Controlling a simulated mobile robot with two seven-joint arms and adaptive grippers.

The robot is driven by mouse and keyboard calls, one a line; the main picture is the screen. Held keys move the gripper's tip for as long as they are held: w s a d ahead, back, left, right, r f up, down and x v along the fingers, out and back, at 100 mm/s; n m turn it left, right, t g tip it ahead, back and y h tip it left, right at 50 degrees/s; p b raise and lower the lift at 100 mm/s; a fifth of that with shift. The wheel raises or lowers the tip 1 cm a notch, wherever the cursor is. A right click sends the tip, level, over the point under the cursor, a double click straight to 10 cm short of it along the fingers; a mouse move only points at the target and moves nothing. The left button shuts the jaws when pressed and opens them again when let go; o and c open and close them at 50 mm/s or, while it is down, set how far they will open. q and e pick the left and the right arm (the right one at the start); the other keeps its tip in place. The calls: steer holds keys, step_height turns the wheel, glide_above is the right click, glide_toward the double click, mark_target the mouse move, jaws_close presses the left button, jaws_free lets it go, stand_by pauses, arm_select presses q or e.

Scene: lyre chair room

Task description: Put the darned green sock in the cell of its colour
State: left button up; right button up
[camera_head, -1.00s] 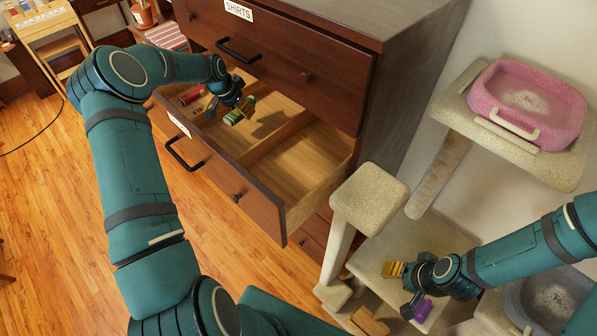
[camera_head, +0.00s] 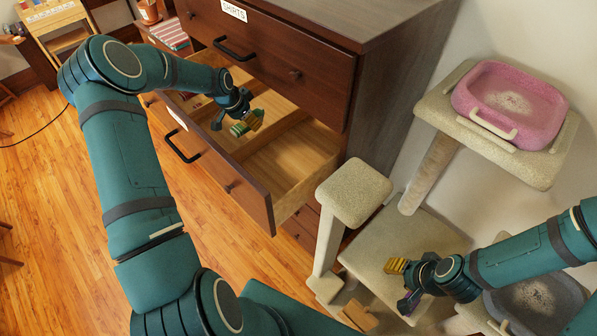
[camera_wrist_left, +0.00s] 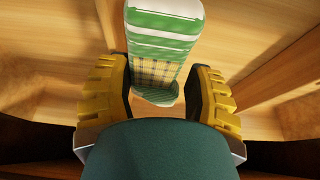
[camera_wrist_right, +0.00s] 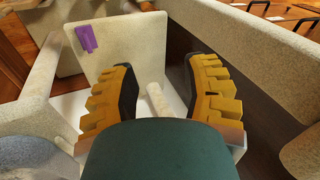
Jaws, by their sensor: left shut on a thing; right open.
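The green sock (camera_head: 239,129), green and white striped, is held by my left gripper (camera_head: 240,122) over the open drawer (camera_head: 232,185). The left wrist view shows the sock (camera_wrist_left: 163,35) between the two yellow finger pads, with a yellow plaid patch (camera_wrist_left: 157,73) on it. The drawer is split into cells by wooden dividers (camera_head: 268,137); the cell at the right (camera_head: 295,160) looks empty. Whether the sock touches the drawer floor I cannot tell. My right gripper (camera_wrist_right: 165,85) is open and empty over the cat tree, right of the drawer.
Something red lies in the drawer's left part, mostly hidden by my left arm. The closed SHIRTS drawer (camera_head: 265,55) is above. The cat tree has a square post top (camera_head: 354,190) near the drawer's right end and a pink bed (camera_head: 512,103). A purple item (camera_wrist_right: 86,38) lies on its platform.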

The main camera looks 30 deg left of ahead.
arm_select(q)
steer(key=s+d, duration=0.1)
steer(key=d, duration=0.1)
steer(key=s+d+b, duration=0.1)
steer(key=d, duration=0.2)
steer(key=s+d+b, duration=0.1)
steer(key=d, duration=0.2)
steer(key=shift+d+f, duration=0.15)
steer(key=b, duration=1)
glide_above(301, 178)
steer(key=a, duration=0.1)
steer(key=shift+s+f, duration=0.1)
steer(key=shift+s, duration=0.1)
steer(key=shift+s+d+f+b, duration=0.2)
steer(key=shift+d+f+b, duration=0.15)
steer(key=shift+f+b, duration=0.3)
steer(key=shift+w+a+f, duration=0.1)
steer(key=shift+f, duration=0.25)
steer(key=shift+f+b, duration=0.5)
steer(key=shift+b, duration=0.1)
step_height(301, 178, down, 4)
steer(key=b, duration=0.3)
steer(key=shift+r, duration=0.25)
arm_select(e)
step_height(301, 178, down, 18)
steer(key=s, duration=0.1)
steer(key=shift+a, duration=0.25)
steer(key=shift+f, duration=0.1)
